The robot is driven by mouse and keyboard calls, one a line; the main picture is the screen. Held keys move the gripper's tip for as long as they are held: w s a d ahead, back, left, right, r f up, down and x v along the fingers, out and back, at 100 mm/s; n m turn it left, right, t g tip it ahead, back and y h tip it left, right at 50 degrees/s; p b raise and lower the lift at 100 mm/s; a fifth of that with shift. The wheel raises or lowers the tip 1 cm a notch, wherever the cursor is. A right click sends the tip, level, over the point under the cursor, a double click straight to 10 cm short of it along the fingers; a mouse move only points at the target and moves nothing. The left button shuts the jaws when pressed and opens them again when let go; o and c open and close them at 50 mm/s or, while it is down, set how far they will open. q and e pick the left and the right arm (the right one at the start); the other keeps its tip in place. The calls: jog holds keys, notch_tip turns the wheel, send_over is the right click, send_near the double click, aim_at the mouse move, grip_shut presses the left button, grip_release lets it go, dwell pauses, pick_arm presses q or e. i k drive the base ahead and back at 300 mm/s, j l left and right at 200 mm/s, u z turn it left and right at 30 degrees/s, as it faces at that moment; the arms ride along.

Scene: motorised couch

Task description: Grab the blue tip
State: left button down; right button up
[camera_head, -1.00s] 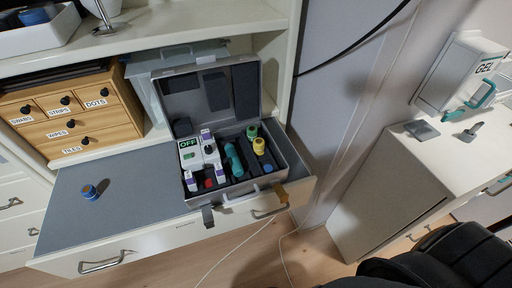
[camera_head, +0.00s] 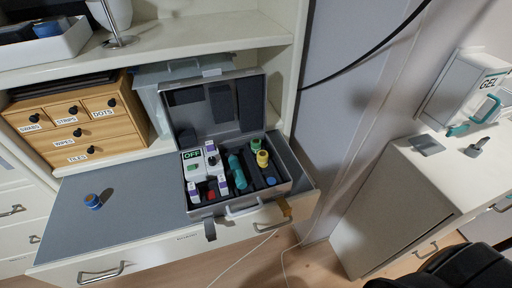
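A small blue round piece (camera_head: 93,201) with a darker top stands alone on the grey counter top (camera_head: 140,205), left of the open case. An open grey case (camera_head: 215,206) stands on the right part of the counter with its lid up. In it are a white unit marked OFF (camera_head: 192,161), white-and-purple pieces, a teal handheld piece (camera_head: 236,170), a green-topped piece (camera_head: 256,146), a yellow-topped piece (camera_head: 262,159), a red piece (camera_head: 211,195) and a low blue spot (camera_head: 270,181). I cannot tell which blue piece is the tip. Neither gripper is in view.
A wooden drawer box (camera_head: 82,122) with labels stands behind the counter on the left. A shelf (camera_head: 190,35) overhangs the back. On the right stands a white cabinet (camera_head: 400,190) with a gel dispenser (camera_head: 468,85). A black padded shape (camera_head: 465,268) fills the lower right corner.

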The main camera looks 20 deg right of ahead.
aim_at(93, 202)
jog(key=j, duration=1.4)
jog(key=i+j, duration=0.15)
jog(key=j, duration=1.25)
jog(key=z, duration=0.05)
